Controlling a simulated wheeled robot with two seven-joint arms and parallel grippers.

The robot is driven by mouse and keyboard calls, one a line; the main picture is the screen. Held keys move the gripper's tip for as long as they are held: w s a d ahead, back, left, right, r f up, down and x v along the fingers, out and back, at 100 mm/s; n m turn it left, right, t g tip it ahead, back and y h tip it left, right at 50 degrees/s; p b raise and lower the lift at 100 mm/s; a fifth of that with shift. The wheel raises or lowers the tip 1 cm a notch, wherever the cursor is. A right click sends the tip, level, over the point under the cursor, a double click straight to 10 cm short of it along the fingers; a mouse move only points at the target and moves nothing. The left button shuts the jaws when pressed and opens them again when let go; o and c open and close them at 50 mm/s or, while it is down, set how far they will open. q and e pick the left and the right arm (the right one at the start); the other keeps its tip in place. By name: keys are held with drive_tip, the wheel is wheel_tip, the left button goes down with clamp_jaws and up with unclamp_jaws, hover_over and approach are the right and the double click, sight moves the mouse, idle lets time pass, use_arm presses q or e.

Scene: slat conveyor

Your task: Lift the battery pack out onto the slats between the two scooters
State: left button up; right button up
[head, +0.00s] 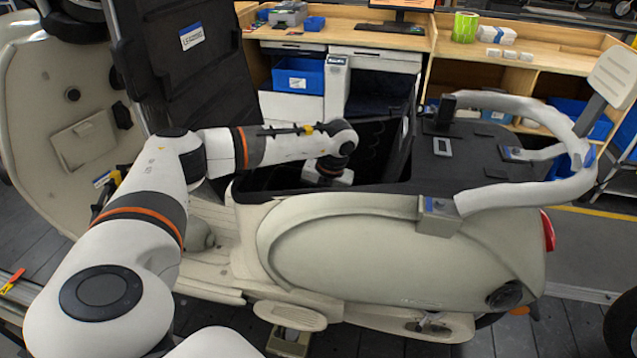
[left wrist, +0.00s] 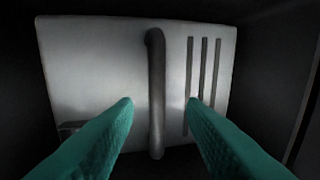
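The battery pack (left wrist: 90,75) is a pale grey box with a dark bar handle (left wrist: 156,95) and several dark slots on its right side. It sits inside a dark compartment. My left gripper (left wrist: 160,103) is open, its two teal fingers apart on either side of the handle, with gaps showing. In the head view my left arm reaches down into the open black compartment (head: 260,181) of the cream scooter (head: 390,245). My left fingertips and most of the pack are hidden there. My right gripper is not in view.
A black panel (head: 200,85) with a label stands upright left of the compartment. A pale grab rail (head: 515,193) curves around the scooter's rear. Behind is a wooden workbench (head: 350,22) with blue bins (head: 298,75). Dark floor slats (head: 40,235) show at left.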

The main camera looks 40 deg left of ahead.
use_arm(q)
drive_tip(key=f, duration=0.1)
drive_tip(key=f+p, duration=0.1)
drive_tip(key=f, duration=0.1)
drive_tip(key=shift+s+a+f, duration=0.15)
drive_tip(key=shift+s+f, duration=0.05)
drive_tip(key=shift+f, duration=0.1)
drive_tip(key=shift+a+f, duration=0.15)
drive_tip(key=shift+f, duration=0.45)
drive_tip(key=shift+c, duration=1.1)
drive_tip(key=shift+r, duration=0.1)
clamp_jaws()
drive_tip(key=shift+w, duration=0.15)
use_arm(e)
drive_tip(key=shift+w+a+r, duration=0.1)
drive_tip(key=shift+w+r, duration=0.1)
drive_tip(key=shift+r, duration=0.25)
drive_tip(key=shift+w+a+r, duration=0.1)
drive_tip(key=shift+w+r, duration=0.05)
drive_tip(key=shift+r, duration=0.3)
